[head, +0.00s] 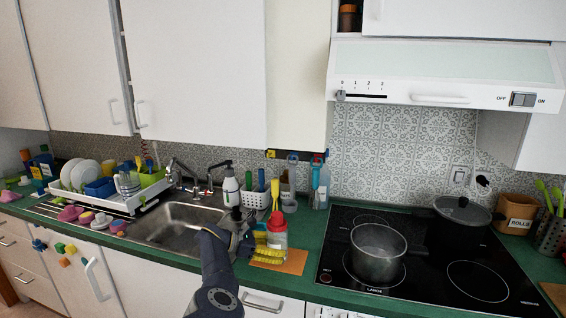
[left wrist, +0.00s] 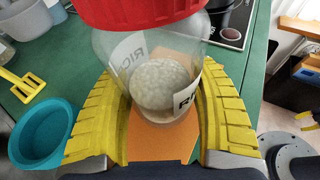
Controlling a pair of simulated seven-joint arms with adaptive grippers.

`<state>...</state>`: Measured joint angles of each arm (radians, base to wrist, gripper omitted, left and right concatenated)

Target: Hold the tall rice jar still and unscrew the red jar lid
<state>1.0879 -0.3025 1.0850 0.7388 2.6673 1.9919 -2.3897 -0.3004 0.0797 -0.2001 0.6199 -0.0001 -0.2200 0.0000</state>
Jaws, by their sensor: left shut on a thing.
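The tall rice jar (head: 278,240) is clear with a red lid (head: 277,219) on top and stands upright on an orange mat (head: 294,262) right of the sink. In the left wrist view the jar (left wrist: 163,85) shows pale rice inside and parts of its label, with the red lid (left wrist: 135,10) cut off by the top edge. My left gripper (head: 266,243) has its yellow ribbed fingers on both sides of the jar body, below the lid, and is shut on it. The left wrist view shows these fingers (left wrist: 165,90) too.
The sink (head: 175,225) and a loaded dish rack (head: 105,190) are on the left. A steel pot (head: 378,252) and a lidded black pan (head: 462,215) stand on the hob at right. Bottles and a white utensil basket (head: 257,200) stand behind the jar.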

